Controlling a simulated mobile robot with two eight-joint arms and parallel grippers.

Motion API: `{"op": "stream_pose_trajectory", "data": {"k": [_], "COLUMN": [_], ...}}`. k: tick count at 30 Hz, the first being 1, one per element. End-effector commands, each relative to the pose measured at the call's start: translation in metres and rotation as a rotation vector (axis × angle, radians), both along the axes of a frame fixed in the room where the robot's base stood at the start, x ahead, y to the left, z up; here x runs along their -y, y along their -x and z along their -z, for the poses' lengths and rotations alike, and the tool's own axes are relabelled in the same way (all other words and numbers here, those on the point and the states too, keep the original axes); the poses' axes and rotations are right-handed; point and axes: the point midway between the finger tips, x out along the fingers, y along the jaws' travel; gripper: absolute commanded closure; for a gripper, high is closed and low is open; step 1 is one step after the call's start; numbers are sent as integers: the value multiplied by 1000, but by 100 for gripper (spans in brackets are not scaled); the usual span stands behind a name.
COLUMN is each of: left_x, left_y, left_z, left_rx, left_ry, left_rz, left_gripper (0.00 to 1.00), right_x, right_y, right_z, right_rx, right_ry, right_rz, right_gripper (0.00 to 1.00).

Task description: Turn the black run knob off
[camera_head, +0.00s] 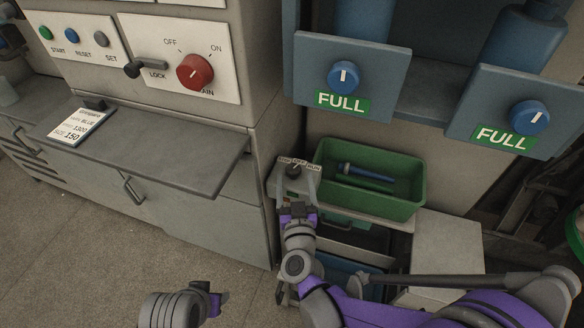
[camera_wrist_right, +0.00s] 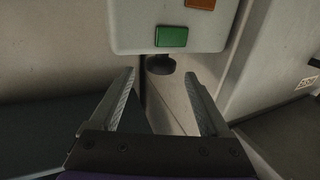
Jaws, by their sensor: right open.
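The black run knob (camera_head: 293,171) sits on a small light-grey control box under a label strip, its right-hand word reading RUN. The strip is small, and I cannot surely read which word the knob points to. My right gripper (camera_head: 298,188) is open just in front of the box, with its fingers apart near the knob. In the right wrist view the open gripper (camera_wrist_right: 164,95) has nothing between its fingers. A dark round part (camera_wrist_right: 160,64) shows beyond the fingertips, below a light box. My left gripper (camera_head: 217,300) is at the bottom, its jaws unclear.
A green bin (camera_head: 420,190) with blue tools stands right of the knob. A grey shelf (camera_head: 150,155) juts out at left. A green button (camera_wrist_right: 171,37) is on the light box.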

Motion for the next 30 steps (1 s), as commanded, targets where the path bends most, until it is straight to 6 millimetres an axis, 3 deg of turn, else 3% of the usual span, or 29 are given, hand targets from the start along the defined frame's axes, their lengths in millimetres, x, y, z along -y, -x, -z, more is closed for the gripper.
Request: {"op": "stream_pose_trajectory", "data": {"k": [7, 19, 30], "left_x": [0, 0, 0], "left_y": [-1, -1, -1], "left_z": [5, 5, 5], "left_rx": [-1, -2, -2], "left_ry": [0, 0, 0], "left_rz": [0, 0, 0], "left_gripper": [50, 50, 50], "right_x": [-3, -4, -4], "right_y": [-36, -44, -44], "right_z": [1, 0, 0], "right_rx": [0, 0, 0], "right_ry": [1, 0, 0], "right_rz": [0, -1, -2], "right_gripper": [20, 20, 85]}}
